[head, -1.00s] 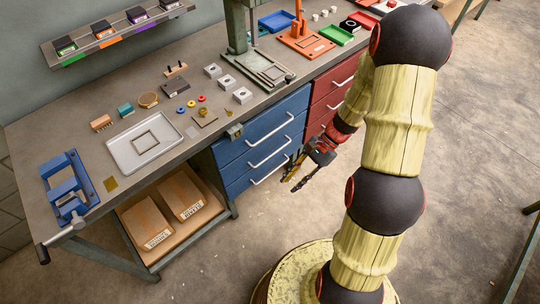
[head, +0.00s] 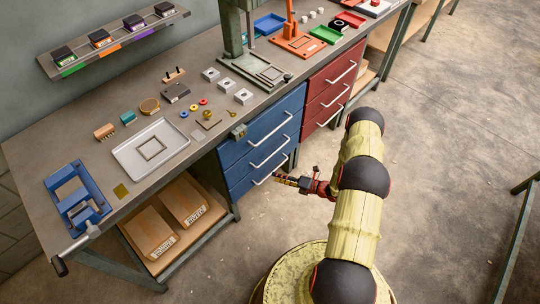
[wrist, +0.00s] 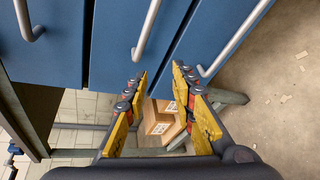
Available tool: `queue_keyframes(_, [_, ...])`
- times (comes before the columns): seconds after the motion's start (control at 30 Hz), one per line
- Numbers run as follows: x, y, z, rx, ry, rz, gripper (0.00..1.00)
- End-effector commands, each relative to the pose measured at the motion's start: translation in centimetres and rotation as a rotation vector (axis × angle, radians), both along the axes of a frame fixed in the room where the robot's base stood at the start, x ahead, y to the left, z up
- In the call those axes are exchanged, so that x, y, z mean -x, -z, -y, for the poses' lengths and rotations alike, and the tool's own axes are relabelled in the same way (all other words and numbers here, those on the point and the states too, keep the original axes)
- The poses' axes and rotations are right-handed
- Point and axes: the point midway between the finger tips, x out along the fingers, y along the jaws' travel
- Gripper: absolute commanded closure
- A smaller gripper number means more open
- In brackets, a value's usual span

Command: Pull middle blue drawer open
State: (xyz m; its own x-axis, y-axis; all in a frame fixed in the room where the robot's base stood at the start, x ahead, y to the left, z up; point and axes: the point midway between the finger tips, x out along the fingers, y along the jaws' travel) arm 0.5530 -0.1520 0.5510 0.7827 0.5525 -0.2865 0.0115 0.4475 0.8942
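The blue drawer unit stands under the bench with three drawers, all closed flush. The middle blue drawer (head: 238,170) has a pale bar handle (head: 270,153). In the wrist view the drawers lie side by side, with the middle drawer (wrist: 112,45) in the centre and its handle (wrist: 146,32) just beyond the fingertips. My gripper (head: 276,178) is low in front of the blue unit, near the bottom handle in the head view. In the wrist view my gripper (wrist: 160,68) is open and empty, its two yellow fingers apart and not around any handle.
Red drawers (head: 325,95) stand to the right of the blue ones. Wooden boxes (head: 150,236) sit on the shelf under the bench to the left. A green press (head: 232,35) and small parts stand on the bench top.

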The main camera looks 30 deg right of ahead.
Motion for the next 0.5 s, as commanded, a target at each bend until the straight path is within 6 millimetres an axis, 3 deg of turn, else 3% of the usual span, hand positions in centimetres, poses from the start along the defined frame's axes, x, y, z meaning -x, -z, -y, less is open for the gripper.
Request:
queue_keyframes(0.1, [-3.6,-1.1,4.5,-0.107,0.184,-0.015,0.74])
queue_keyframes(0.2, [-5.0,-1.9,6.9,-0.216,0.297,-0.033,0.74])
queue_keyframes(0.5, [-6.0,-2.3,7.1,-0.363,0.353,-0.083,0.74])
